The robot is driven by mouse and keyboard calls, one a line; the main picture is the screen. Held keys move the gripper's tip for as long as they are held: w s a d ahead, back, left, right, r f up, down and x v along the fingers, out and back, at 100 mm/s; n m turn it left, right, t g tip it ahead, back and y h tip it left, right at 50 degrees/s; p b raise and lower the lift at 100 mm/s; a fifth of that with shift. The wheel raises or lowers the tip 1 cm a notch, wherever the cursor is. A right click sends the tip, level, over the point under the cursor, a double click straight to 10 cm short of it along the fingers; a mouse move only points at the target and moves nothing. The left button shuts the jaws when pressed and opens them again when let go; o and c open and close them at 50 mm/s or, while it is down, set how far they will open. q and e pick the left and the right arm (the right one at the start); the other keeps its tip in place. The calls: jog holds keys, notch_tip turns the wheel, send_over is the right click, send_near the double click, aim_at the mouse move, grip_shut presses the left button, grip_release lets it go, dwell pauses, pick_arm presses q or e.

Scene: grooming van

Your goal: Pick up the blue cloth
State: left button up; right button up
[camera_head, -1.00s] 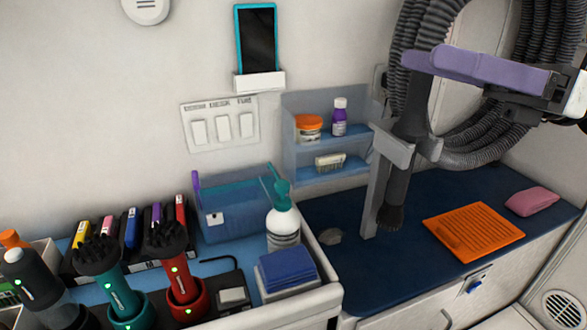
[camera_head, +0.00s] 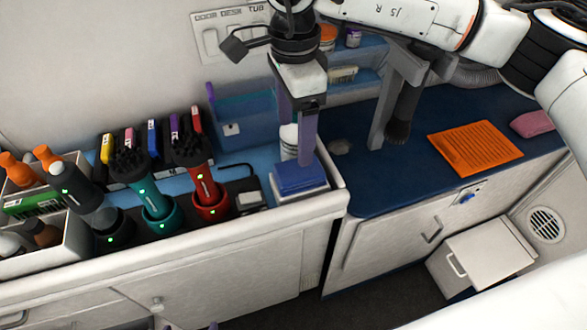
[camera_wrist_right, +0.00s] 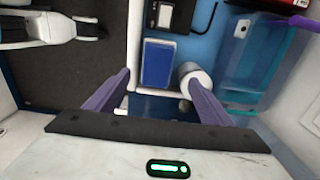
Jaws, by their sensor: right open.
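The blue cloth (camera_head: 297,178) is a folded blue stack on a small white tray (camera_head: 313,196) at the right end of the counter. It also shows in the right wrist view (camera_wrist_right: 158,62), lying flat between the fingers' line of sight. My right gripper (camera_head: 297,143) points down above the cloth, with its two purple fingers apart and empty. In the right wrist view the fingers (camera_wrist_right: 157,78) are spread either side of the cloth's near end. Contact cannot be told. A purple sliver at the head view's bottom edge may be my left gripper (camera_head: 213,325).
A white bottle (camera_head: 289,140) stands just behind the cloth, partly hidden by my gripper. A blue translucent bin (camera_head: 240,122) and clippers in teal (camera_head: 150,190) and red (camera_head: 204,188) stands are to the left. A raised white edge borders the counter. An orange mat (camera_head: 475,148) lies right.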

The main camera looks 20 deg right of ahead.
aim_at(295, 168)
notch_tip(295, 168, down, 3)
jog(key=shift+f, duration=0.2)
jog(key=f, duration=0.1)
jog(key=f+p, duration=0.1)
jog(key=f, duration=0.1)
jog(key=d+f, duration=0.1)
jog(key=shift+s+f+p, duration=0.25)
jog(key=shift+f+p, duration=0.15)
jog(key=shift+f, duration=0.35)
jog(key=c, duration=1.1)
jog(key=shift+r+b, duration=0.75)
jog(key=shift+r, duration=4.35)
